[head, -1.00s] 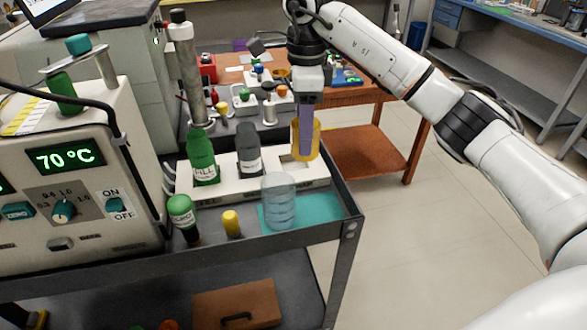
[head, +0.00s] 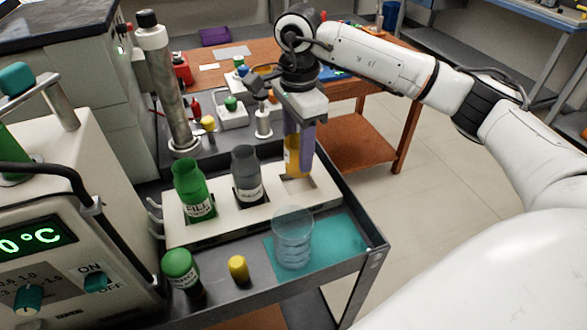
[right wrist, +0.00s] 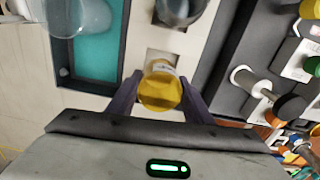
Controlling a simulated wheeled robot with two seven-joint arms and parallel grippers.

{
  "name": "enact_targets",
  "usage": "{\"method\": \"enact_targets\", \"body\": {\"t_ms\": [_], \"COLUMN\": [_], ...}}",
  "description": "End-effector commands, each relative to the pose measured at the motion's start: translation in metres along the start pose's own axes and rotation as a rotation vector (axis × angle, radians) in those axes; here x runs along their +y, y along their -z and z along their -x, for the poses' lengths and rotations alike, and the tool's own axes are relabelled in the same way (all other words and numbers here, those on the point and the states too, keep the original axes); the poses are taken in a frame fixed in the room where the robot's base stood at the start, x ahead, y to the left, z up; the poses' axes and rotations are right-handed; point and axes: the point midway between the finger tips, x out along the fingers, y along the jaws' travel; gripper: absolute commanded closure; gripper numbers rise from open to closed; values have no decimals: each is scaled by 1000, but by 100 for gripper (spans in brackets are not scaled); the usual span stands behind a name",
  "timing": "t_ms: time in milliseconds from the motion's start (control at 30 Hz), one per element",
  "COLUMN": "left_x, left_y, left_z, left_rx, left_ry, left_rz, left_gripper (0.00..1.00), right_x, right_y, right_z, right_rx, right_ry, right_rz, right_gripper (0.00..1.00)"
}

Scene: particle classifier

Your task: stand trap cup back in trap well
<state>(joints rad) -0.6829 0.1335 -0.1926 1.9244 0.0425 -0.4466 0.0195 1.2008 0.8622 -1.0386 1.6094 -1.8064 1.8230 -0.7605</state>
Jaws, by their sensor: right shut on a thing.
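The amber trap cup (head: 291,160) is held upright between the purple fingers of my right gripper (head: 300,150). The wrist view also shows the amber cup (right wrist: 160,92) gripped between both fingertips (right wrist: 160,98). The trap well, a square opening (head: 298,184) in the white rack, lies just below the cup. In the wrist view the well (right wrist: 164,55) shows partly beyond the cup's base. The base looks close to the rack, but I cannot tell whether it touches. My left gripper is not in view.
A green bottle (head: 195,190) and a grey bottle (head: 246,176) stand in the rack's other openings. A clear beaker (head: 293,240) stands on the teal mat (head: 343,235) in front. A green-capped bottle (head: 181,270) and small yellow bottle (head: 238,270) stand nearby.

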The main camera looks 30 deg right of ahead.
Motion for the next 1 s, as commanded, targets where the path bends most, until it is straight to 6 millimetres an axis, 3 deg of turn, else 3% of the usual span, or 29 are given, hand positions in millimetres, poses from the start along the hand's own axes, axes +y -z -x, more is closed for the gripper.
{"method": "enact_targets", "body": {"t_ms": [167, 500, 867, 900, 1000], "left_x": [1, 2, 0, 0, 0], "left_y": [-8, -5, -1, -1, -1], "left_z": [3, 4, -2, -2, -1], "left_rx": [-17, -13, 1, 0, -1], "left_ry": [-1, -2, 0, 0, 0], "left_rz": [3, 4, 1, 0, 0], "left_gripper": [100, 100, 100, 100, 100], "right_x": [0, 0, -1, -1, -1], "right_y": [0, 0, 0, 0, 0], "right_z": [-20, -58, -63, -64, -62], "right_rx": [0, 0, 0, 0, 0], "right_ry": [1, 1, 2, 2, 2], "right_rz": [-1, -1, -1, -1, -1], "right_gripper": [77, 77, 77, 52, 36]}}
